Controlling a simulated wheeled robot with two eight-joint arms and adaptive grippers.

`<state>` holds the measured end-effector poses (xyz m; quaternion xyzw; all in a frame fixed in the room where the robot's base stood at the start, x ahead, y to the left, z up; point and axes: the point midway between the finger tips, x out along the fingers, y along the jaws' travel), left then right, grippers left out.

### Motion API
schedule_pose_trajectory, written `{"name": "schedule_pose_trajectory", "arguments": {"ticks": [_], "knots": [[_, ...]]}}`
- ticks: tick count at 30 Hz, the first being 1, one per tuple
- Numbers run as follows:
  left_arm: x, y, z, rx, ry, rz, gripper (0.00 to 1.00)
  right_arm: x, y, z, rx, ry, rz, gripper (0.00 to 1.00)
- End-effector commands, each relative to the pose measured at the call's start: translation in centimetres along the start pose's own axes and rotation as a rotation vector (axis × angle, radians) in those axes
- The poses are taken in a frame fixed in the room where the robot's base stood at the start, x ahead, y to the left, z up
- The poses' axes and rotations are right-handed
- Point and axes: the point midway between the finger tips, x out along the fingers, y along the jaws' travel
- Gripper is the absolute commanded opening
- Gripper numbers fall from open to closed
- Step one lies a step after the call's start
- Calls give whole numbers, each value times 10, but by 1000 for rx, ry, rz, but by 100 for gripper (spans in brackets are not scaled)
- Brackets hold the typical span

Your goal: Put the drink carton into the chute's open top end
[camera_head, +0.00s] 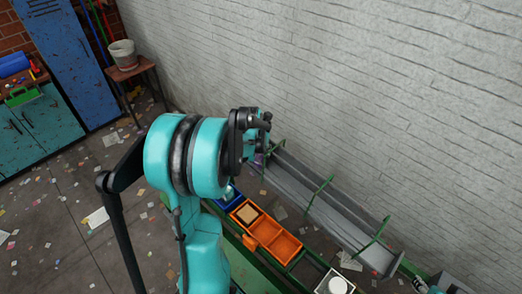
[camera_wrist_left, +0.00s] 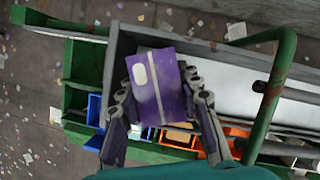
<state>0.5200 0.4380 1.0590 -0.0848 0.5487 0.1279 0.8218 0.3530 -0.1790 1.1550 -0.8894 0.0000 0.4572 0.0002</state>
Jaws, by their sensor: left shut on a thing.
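The drink carton is a purple box with a white stripe and a white patch (camera_wrist_left: 157,90). In the left wrist view it sits between the fingers of my left gripper (camera_wrist_left: 160,118), which is shut on it. The carton appears over the end of the grey chute (camera_wrist_left: 118,62), within its walls in the picture; I cannot tell its height above the chute floor. In the head view a small purple part of the carton (camera_head: 259,158) shows below my left gripper (camera_head: 262,150), at the far end of the long grey chute (camera_head: 315,207). My arm hides much there.
Orange bins (camera_head: 266,231) and a blue bin (camera_head: 235,200) stand along the chute's near side. A white brick wall (camera_head: 380,90) runs behind it.

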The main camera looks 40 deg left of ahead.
Motion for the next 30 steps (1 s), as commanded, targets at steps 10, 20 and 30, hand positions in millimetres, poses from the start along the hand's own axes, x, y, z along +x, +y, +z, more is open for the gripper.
{"name": "schedule_pose_trajectory", "arguments": {"ticks": [10, 20, 30], "knots": [[1, 0, 0, 0, 0, 0, 43, 1, 0, 1, 0, 0, 0, 40], [-41, 0, 1, -1, 0, 0, 43, -9, 0, -6, 0, 0, 0, 40], [-108, 0, 1, 0, 0, 0, 43, -20, 0, -14, 0, 0, 0, 40]]}}
